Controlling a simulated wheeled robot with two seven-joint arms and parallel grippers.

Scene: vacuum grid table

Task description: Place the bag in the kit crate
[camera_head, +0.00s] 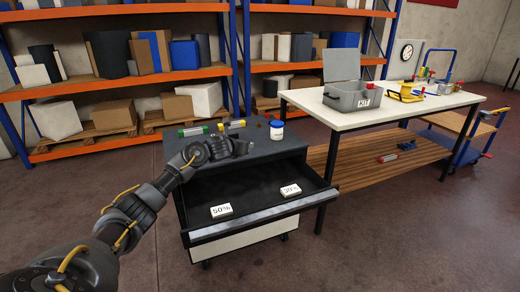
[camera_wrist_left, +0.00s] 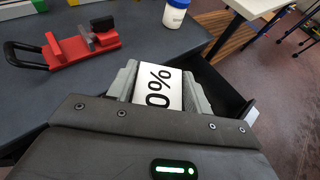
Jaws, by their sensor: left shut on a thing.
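The kit crate (camera_head: 352,102) is a grey box with a KIT label and a raised lid, standing on the white table at right. My left gripper (camera_head: 240,147) is over the dark cabinet, above the open drawer. In the left wrist view its fingers (camera_wrist_left: 158,90) are shut on a white bag (camera_wrist_left: 157,86) with black print, of which "0%" shows. In the head view I cannot make out the held bag. Two white labelled pieces, one marked 50% (camera_head: 221,210) and the other (camera_head: 290,190) also with a percent mark, lie in the drawer. My right gripper is out of view.
The cabinet top (camera_head: 172,144) holds a white jar with a blue lid (camera_head: 276,130) and small tools. The left wrist view shows a red tool (camera_wrist_left: 75,52) with a black handle. Yellow items (camera_head: 404,94) lie right of the crate on the white table (camera_head: 340,119).

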